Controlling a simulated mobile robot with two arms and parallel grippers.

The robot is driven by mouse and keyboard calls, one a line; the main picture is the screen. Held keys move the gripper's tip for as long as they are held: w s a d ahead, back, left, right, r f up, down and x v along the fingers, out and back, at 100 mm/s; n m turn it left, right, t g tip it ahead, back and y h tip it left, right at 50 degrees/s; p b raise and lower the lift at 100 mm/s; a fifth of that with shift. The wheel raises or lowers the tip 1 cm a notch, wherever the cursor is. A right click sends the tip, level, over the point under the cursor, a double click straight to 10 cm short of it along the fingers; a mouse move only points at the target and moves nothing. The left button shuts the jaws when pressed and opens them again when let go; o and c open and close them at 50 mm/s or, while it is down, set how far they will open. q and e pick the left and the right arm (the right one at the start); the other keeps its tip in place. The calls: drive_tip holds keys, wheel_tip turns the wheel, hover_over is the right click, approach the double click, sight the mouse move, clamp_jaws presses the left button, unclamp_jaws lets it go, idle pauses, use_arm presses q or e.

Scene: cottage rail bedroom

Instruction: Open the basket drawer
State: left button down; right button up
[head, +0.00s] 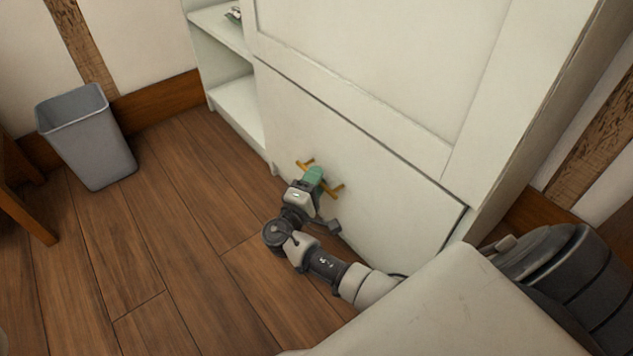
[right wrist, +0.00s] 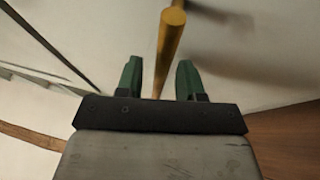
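The drawer (head: 395,205) is the wide cream front at the bottom of the cabinet, and its front looks flush with the frame. A yellow bar handle (head: 336,190) is on it. My right gripper (head: 316,174) is at the middle of the handle, covering part of it. In the right wrist view, the handle (right wrist: 170,48) runs between the two green fingers of my right gripper (right wrist: 160,82). The fingers are apart, with a gap visible on each side of the bar. My left gripper is not in view.
The cream cabinet (head: 360,50) has open shelves (head: 236,104) at left. A grey bin (head: 92,140) stands by the wall at far left, near a wooden furniture leg (head: 28,215). The wooden floor (head: 190,240) in front of the drawer is clear except for my arm.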

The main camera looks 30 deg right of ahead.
drive_tip(key=shift+w+d, duration=0.1)
drive_tip(key=shift+d, duration=0.05)
drive_tip(key=shift+c, duration=0.4)
clamp_jaws()
